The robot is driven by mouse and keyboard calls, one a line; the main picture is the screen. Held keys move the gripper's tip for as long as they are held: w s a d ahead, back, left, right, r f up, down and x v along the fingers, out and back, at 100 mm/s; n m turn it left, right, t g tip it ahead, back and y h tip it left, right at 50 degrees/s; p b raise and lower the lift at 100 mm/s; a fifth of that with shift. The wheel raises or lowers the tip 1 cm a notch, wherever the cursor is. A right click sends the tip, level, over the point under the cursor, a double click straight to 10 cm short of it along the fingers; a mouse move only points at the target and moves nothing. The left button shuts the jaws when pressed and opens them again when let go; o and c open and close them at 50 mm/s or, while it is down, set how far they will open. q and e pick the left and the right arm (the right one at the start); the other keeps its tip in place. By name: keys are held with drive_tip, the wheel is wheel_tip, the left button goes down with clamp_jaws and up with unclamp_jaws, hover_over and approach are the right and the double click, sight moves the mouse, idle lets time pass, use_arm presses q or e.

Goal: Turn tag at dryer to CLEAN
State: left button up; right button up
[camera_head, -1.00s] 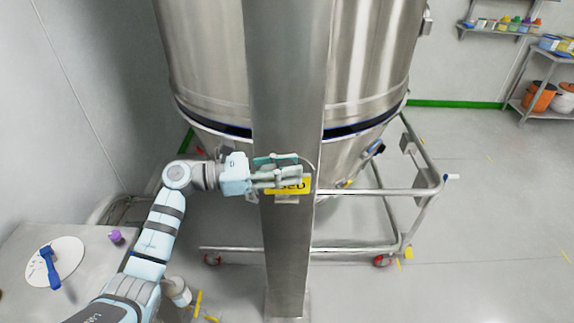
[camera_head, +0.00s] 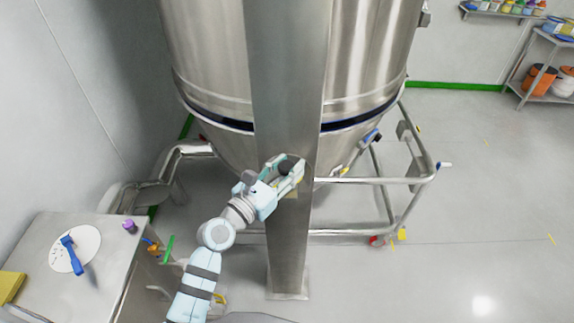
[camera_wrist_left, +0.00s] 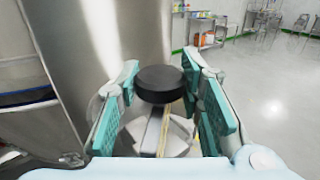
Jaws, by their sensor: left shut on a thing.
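My left gripper (camera_head: 291,166) is at the front of the steel post (camera_head: 287,90), before the large steel dryer bowl (camera_head: 205,65). Its fingers are shut on a round black knob (camera_head: 286,167). In the left wrist view the knob (camera_wrist_left: 160,83) sits between the teal finger pads (camera_wrist_left: 167,95). Below it is a thin grey and tan plate, seen nearly edge-on, which seems to be the tag (camera_wrist_left: 163,133). In the head view the tag is mostly hidden behind the gripper, and its wording cannot be read. My right gripper is not in view.
A steel table (camera_head: 107,262) with a white disc and blue tool (camera_head: 72,255) stands at the left. The wheeled tubular frame (camera_head: 385,182) surrounds the bowl. Shelves with tubs (camera_head: 545,80) stand far right. The floor at right is open.

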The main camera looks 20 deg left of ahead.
use_arm(q)
drive_tip(key=shift+n+t+y, duration=0.5)
drive_tip(key=shift+n+y, duration=0.6)
drive_tip(key=shift+y, duration=0.4)
drive_tip(key=o, duration=1.2)
wheel_tip(320, 180, up, 10)
drive_tip(key=shift+w+f, duration=0.1)
